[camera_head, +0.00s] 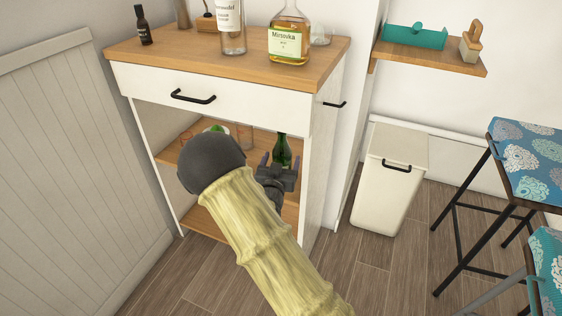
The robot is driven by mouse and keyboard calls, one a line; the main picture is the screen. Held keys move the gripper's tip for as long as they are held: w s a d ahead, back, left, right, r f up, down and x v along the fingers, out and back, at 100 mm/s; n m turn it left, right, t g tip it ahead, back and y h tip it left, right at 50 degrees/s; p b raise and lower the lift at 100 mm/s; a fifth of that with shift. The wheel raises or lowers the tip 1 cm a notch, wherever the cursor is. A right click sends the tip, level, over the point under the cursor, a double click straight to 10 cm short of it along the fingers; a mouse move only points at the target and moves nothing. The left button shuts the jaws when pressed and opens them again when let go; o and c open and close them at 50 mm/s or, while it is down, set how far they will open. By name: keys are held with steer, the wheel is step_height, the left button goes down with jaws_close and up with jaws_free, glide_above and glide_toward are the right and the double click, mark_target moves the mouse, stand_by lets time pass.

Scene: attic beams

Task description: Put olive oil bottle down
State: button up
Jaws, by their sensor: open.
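A dark green bottle (282,151), which looks like the olive oil bottle, stands upright on the right side of the cabinet's inner shelf (172,153). Its base is hidden behind my gripper. My gripper (280,162) reaches into the open cabinet front, with its two fingers apart, one on each side of the bottle's lower part. I cannot tell whether either finger touches the bottle. My arm hides much of the shelf's middle.
A green item (214,129) and glassware (245,137) sit farther left on the shelf. The drawer (215,98) above is shut. Bottles, including a Mirsovka bottle (288,40), stand on the cabinet top (170,50). A white bin (390,180) and patterned stools (530,165) are at right.

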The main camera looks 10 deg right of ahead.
steer(key=p+v, duration=0.2)
steer(key=v, duration=1)
steer(key=shift+p, duration=0.35)
steer(key=s+d+r+n+g+y, duration=0.1)
steer(key=s+r+n+g+y, duration=0.1)
steer(key=s+g, duration=0.5)
steer(key=s+d+r+n+g+y, duration=0.2)
steer(key=s+g+y, duration=0.3)
steer(key=s, duration=0.7)
steer(key=shift+d+n+g+y, duration=0.3)
steer(key=shift+n+g, duration=0.2)
steer(key=shift+g, duration=0.4)
